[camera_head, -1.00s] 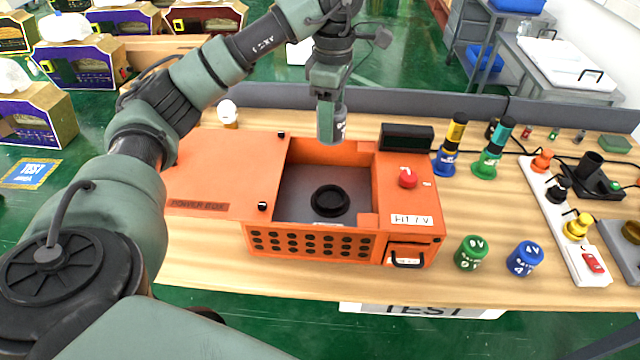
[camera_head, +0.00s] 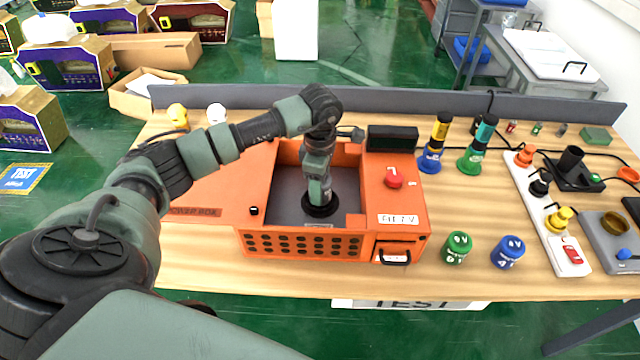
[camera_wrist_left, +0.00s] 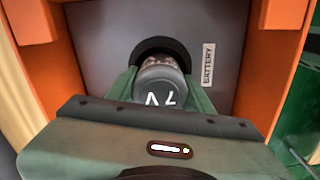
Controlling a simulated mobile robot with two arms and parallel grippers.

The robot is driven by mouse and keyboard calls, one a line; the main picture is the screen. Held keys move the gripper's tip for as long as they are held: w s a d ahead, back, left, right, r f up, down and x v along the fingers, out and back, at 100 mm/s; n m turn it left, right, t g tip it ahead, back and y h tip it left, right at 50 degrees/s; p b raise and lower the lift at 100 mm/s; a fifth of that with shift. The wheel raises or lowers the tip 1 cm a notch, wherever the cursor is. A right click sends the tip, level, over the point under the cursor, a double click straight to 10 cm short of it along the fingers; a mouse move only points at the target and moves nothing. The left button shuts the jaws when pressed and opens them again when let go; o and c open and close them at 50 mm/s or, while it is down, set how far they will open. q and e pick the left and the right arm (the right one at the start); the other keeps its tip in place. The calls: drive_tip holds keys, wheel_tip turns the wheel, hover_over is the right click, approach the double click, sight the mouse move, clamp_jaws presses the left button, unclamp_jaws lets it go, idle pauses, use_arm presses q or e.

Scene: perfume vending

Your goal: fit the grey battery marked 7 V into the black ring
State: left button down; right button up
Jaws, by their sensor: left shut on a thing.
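The grey battery (camera_wrist_left: 159,82), with 7 V on its end, is between the fingers of my left gripper (camera_wrist_left: 158,90). The black ring (camera_wrist_left: 172,45) lies on the floor of the orange box (camera_head: 300,244). My left gripper, also in the head view (camera_head: 319,196), points down into the box's open bay, shut on the battery. In the head view the gripper hides most of the battery, and the black ring (camera_head: 308,211) shows around the gripper's tip. The battery's far end meets the ring's opening; how deep it sits is hidden. My right gripper is not in view.
The bay's orange walls stand close around my gripper. A red button (camera_head: 392,178) is on the box's right part. Green (camera_head: 457,247) and blue (camera_head: 508,251) batteries stand to the right, with a power strip (camera_head: 548,215) beyond. The table front is clear.

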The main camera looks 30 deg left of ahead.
use_arm(q)
drive_tip(key=shift+f, duration=0.4)
